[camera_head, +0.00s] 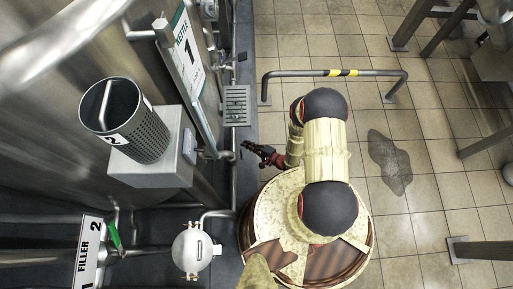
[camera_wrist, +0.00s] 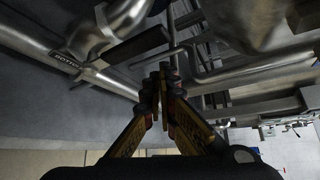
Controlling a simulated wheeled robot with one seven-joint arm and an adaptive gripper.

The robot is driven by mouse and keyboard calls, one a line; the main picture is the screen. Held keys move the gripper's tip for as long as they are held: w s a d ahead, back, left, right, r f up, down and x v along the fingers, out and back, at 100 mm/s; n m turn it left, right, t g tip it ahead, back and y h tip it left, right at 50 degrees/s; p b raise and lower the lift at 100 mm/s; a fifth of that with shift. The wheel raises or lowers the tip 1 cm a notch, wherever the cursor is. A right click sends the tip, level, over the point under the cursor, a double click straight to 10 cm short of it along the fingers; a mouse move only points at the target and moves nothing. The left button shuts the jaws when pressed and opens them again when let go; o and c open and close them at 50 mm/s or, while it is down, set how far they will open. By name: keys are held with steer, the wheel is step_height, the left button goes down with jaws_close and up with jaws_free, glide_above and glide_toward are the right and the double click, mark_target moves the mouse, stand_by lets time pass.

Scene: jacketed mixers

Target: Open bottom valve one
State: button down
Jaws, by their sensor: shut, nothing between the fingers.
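In the wrist view, a metal pipe (camera_wrist: 40,42) runs down from the upper left with a small label (camera_wrist: 66,60) that seems to begin with "BOTTOM"; the rest is too small to read. A valve-like metal fitting (camera_wrist: 92,38) sits on this pipe. A dark flat bar (camera_wrist: 138,46), perhaps its handle, reaches from the fitting toward my fingers. My gripper (camera_wrist: 162,74) is shut and empty, its tips close to the bar's end in the picture; I cannot tell whether they touch. In the head view my gripper (camera_head: 249,149) is low beside the kettle; the valve is hidden there.
The kettle sign reading 1 (camera_head: 187,58) and a perforated bin (camera_head: 124,120) on a grey box (camera_head: 150,165) stand left of my arm. A low rail (camera_head: 335,74) stands beyond it. Another sign reads FILLER (camera_head: 86,252). Pipes (camera_wrist: 250,70) crowd the wrist view's right. Tiled floor lies right, with a dark puddle (camera_head: 390,162).

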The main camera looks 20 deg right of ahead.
steer(key=s+d+p, duration=0.2)
steer(key=s+d, duration=0.3)
steer(key=s, duration=0.2)
steer(key=shift+d, duration=0.4)
steer(key=shift+s, duration=0.1)
stand_by(0.4)
